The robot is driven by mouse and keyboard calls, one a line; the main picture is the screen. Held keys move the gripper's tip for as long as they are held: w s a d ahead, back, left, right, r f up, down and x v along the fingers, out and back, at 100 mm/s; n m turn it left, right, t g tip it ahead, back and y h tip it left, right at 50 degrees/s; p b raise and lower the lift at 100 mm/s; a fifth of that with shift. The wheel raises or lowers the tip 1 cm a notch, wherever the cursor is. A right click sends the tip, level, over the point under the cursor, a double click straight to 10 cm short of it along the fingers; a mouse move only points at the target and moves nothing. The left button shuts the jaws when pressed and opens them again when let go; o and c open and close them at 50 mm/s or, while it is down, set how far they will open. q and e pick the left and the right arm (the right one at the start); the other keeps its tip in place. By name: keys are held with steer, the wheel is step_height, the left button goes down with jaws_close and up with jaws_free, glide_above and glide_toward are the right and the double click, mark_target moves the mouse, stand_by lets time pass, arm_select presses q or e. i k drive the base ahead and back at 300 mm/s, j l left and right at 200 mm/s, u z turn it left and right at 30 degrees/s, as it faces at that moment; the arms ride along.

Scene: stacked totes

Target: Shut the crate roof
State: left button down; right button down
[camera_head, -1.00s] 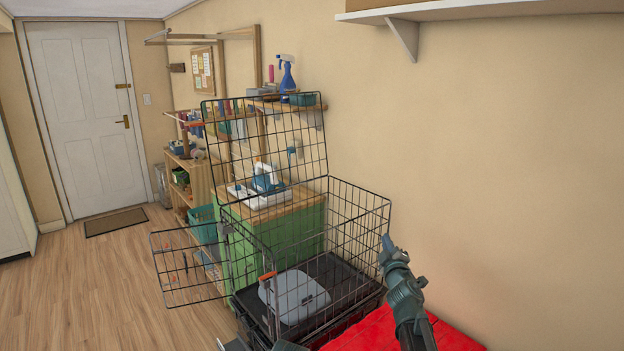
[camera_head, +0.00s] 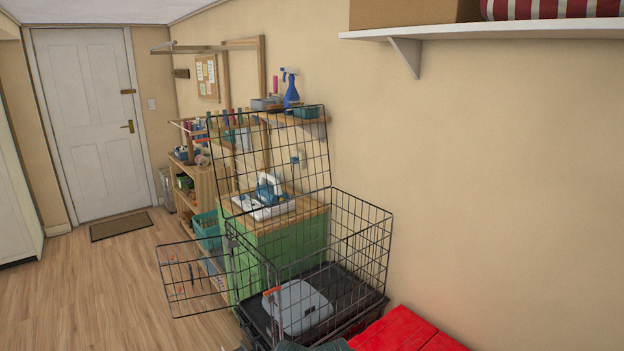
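The black wire crate (camera_head: 362,240) stands in the lower middle, beside the wall. Its roof panel (camera_head: 262,152) is open, standing raised and tilted at the crate's far side. Its wire side door (camera_head: 190,280) is swung open to the left. A black tray forms the crate's bottom, and a grey object (camera_head: 300,306) with an orange part lies inside. Dark pieces of my own arms show at the bottom edge. No gripper fingertips can be made out there, so neither gripper is clearly in view.
A red box top (camera_head: 400,333) is right of the crate. A green cabinet (camera_head: 300,240) with a wooden top and a white-and-blue item stands behind it. A wall shelf (camera_head: 480,30) is overhead at right. Wood floor (camera_head: 100,280) is clear at left.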

mark_target(208, 139)
steer(key=j+u, duration=0.4)
steer(key=j, duration=0.25)
steer(key=i+j+u, duration=0.2)
steer(key=j+u, duration=0.15)
steer(key=u, duration=0.15)
steer(key=i+j+u, duration=0.25)
steer(key=u, duration=0.2)
steer(key=i+u, duration=0.2)
steer(key=i, duration=1.6)
steer(key=i+z, duration=0.3)
steer(key=i+j+z, duration=0.3)
steer(key=i, duration=0.15)
steer(key=i+z, duration=0.15)
steer(key=z, duration=0.25)
steer(key=i+z, duration=0.1)
steer(key=z, duration=0.25)
steer(key=i+j+z, duration=0.1)
steer(key=z, duration=0.3)
steer(key=i+j+z, duration=0.1)
steer(key=z, duration=0.3)
steer(key=i+z, duration=0.2)
steer(key=z, duration=0.2)
steer(key=i+j+z, duration=0.15)
steer(key=z, duration=0.25)
steer(key=i+j+z, duration=0.15)
steer(key=z, duration=0.25)
steer(key=i+j+z, duration=0.2)
steer(key=z, duration=0.25)
